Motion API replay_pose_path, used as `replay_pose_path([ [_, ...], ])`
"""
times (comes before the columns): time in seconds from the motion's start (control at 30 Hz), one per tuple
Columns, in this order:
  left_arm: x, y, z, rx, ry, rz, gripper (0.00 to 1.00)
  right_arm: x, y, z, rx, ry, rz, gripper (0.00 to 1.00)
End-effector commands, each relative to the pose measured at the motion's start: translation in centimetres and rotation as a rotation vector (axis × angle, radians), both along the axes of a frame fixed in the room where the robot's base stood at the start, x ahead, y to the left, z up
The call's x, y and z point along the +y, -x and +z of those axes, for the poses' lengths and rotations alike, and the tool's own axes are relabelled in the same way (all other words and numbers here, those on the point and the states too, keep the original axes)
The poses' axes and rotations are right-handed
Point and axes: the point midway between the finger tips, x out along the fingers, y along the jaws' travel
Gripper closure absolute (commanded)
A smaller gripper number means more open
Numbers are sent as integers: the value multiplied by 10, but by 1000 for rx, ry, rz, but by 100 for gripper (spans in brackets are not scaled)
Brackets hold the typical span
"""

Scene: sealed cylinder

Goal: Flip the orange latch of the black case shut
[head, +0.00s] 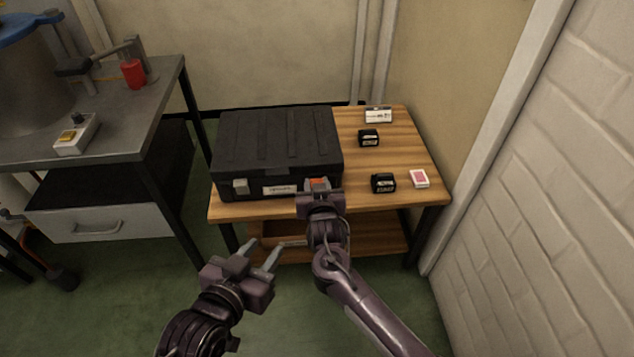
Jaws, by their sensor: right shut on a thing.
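The black case (277,142) lies closed on a wooden table. Its front face has a grey latch (240,187) at the left and a white label (279,190) in the middle. The orange latch (317,183) is at the right of the front face, partly hidden by my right gripper. My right gripper (318,190) is at the orange latch and shut on it; its fingertips are mostly hidden. My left gripper (262,255) is open and empty, low in front of the table, with its fingers pointing toward the table.
Two small black boxes (383,183), a pink-and-white card pack (419,178) and a white label card (378,115) sit right of the case on the wooden table (400,149). A metal workbench (130,115) stands left. A white brick wall (545,190) bounds the right.

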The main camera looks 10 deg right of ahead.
Motion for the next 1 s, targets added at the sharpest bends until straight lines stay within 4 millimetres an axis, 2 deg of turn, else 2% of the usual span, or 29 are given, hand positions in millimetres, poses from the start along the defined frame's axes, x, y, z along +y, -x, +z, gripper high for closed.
replay_pose_path([
  [0.03, 2, 7, -11, 64, -26, -3, 64, -1, -2, 5, 2, 0, -2, 92],
  [0.2, 9, 35, -53, 276, -112, -15, 64, -1, -3, 6, 28, -1, -1, 92],
  [0.43, 23, 79, -96, 537, -217, -33, 64, -1, -4, 7, 60, -1, -3, 92],
  [0.6, 29, 98, -110, 633, -256, -40, 64, -1, -5, 6, 72, -1, -1, 92],
  [0.93, 29, 101, -112, 646, -261, -41, 64, -1, -5, 6, 73, -1, -1, 92],
  [0.97, 29, 101, -112, 646, -261, -41, 64, -1, -5, 6, 73, -1, -1, 68],
  [1.0, 29, 101, -112, 645, -261, -41, 64, 0, -5, 6, 73, -1, -1, 63],
])
